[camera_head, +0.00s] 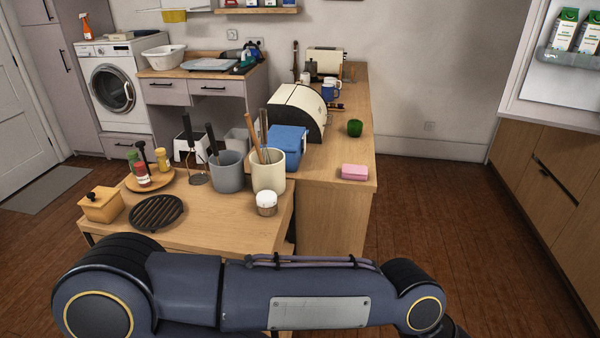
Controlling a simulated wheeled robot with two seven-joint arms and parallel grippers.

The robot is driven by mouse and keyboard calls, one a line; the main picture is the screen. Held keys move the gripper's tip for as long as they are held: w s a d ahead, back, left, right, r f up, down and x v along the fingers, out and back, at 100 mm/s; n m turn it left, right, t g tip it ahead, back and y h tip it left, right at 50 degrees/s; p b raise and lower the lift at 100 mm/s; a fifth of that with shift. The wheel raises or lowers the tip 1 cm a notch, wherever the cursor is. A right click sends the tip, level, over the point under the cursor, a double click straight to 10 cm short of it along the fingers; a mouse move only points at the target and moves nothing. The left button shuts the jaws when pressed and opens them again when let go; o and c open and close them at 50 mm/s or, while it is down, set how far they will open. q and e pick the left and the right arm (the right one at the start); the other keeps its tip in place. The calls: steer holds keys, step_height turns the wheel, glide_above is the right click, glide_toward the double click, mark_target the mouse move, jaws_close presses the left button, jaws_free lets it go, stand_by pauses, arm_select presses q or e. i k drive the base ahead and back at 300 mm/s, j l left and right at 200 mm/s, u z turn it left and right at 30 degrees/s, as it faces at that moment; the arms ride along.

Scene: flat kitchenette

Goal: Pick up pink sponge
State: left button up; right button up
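The pink sponge (354,172) lies flat on the wooden counter (333,180), close to its near right end. It stands apart from the things around it. One of my arms crosses the bottom of the head view, below and nearer than the sponge. Neither gripper shows in the picture, so their opening is hidden.
The lower table (215,233) holds a grey pot (226,172), a cream pot (268,176) and a black trivet (157,212). Floor right of the counter is clear.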

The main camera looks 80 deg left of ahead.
mark_target(349, 171)
steer(key=l+u, duration=0.15)
steer(key=u, duration=2.15)
steer(key=j+z, duration=0.1)
steer(key=z, duration=0.8)
steer(key=u, duration=0.5)
steer(key=i+l+u, duration=0.1)
steer(key=u, duration=0.3)
steer(key=i+l+u, duration=0.15)
steer(key=i+u, duration=0.25)
steer(key=i+l+u, duration=0.1)
steer(key=u, duration=0.35)
steer(key=i+l, duration=0.2)
steer(key=l, duration=0.15)
steer(key=i+l+u, duration=0.15)
steer(key=l, duration=0.2)
steer(key=i+l, duration=0.2)
steer(key=l, duration=0.15)
steer(key=i+l+u, duration=0.15)
steer(key=l, duration=0.25)
steer(key=i+l, duration=0.2)
steer(key=l, duration=0.2)
steer(key=i+l+u, duration=0.1)
steer(key=l, duration=0.25)
steer(key=i+l+u, duration=0.1)
steer(key=l, duration=0.35)
steer(key=i+j, duration=0.05)
steer(key=i, duration=0.05)
